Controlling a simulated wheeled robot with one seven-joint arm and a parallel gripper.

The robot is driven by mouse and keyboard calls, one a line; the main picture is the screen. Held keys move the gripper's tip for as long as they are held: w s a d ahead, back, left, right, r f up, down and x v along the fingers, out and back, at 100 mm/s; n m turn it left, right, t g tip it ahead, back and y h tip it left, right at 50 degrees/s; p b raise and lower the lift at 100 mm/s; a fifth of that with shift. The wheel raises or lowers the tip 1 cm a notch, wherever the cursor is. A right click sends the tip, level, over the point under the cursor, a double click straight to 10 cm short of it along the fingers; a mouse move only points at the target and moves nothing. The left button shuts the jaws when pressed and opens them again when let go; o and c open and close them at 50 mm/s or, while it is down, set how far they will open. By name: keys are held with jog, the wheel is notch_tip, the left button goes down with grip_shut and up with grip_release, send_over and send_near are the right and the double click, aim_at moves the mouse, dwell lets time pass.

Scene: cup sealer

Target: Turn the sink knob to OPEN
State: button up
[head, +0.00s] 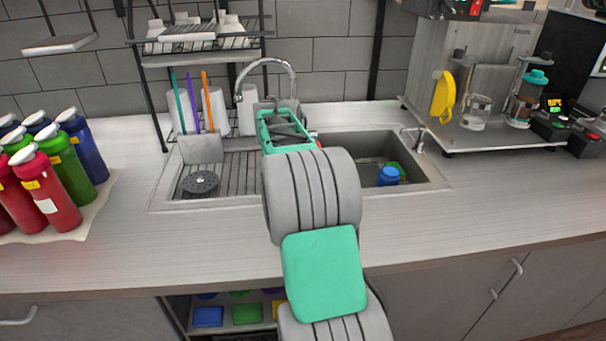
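The sink (440,181) is set in the counter, with a ribbed drainboard on its left and a basin on its right. A chrome arched faucet (279,62) stands behind it. I cannot make out the sink knob; the faucet base is partly hidden behind my arm. My arm reaches over the sink's front edge, and my gripper (284,121) is at the faucet base. Its fingers are mostly hidden by the wrist, so I cannot see whether it is open or touching anything. A small chrome tap (417,137) stands at the basin's right rear corner.
A blue item (388,176) lies in the basin. A round dark strainer (200,182) is on the drainboard. Colored bottles (62,160) stand at the left. A wire rack (205,58) rises behind the sink. A metal stand (470,100) is at the right. The front counter is clear.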

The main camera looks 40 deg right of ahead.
dwell(0.3)
jog(key=o, duration=1.4)
jog(key=shift+c, duration=0.2)
jog(key=shift+r, duration=0.1)
jog(key=v, duration=0.7)
jog(key=shift+r, duration=0.3)
jog(key=shift+a, duration=0.15)
